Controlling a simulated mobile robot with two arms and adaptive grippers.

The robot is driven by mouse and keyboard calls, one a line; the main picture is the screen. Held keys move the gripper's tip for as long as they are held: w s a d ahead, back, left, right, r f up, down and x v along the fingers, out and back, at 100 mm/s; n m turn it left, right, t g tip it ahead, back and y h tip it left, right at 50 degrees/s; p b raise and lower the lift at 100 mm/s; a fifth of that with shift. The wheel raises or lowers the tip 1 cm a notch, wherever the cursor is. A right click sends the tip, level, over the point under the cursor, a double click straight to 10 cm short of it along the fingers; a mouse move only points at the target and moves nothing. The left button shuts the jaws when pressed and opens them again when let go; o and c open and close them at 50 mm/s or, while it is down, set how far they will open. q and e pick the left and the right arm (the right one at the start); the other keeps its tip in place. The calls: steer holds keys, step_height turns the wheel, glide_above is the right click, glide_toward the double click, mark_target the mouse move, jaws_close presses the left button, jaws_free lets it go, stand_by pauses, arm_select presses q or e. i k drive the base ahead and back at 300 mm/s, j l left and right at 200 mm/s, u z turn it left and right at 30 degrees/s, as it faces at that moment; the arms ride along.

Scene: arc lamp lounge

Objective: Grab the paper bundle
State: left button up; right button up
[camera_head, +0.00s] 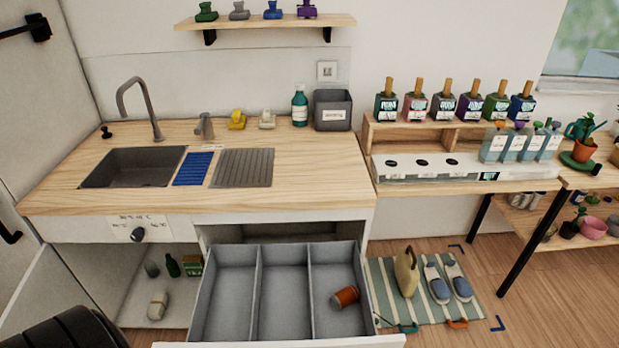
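A small beige bundle with a pale band (157,305) lies on the floor of the open white cabinet under the sink, at the lower left. It looks most like the paper bundle, but it is too small to be sure. Behind it stand a grey cup-like item (152,269), a dark green bottle (172,266) and a green and brown box (193,265). Neither of my grippers shows in the head view. A dark ribbed shape covers the lower left corner, and I cannot tell what it is.
A three-compartment drawer (257,290) is pulled out right of the cabinet, with an orange-brown cylinder (346,297) in its right compartment. A striped mat (385,276) with slippers (437,285) lies on the floor further right. The wooden counter (310,165) is above.

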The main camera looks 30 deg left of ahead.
mark_target(157, 308)
steer(key=u, duration=2.4)
steer(key=z, duration=0.3)
steer(key=j+z, duration=0.3)
steer(key=z, duration=0.2)
steer(key=j+z, duration=0.3)
steer(key=z, duration=0.15)
steer(key=k+j+z, duration=0.1)
steer(key=j+z, duration=0.15)
steer(key=z, duration=0.25)
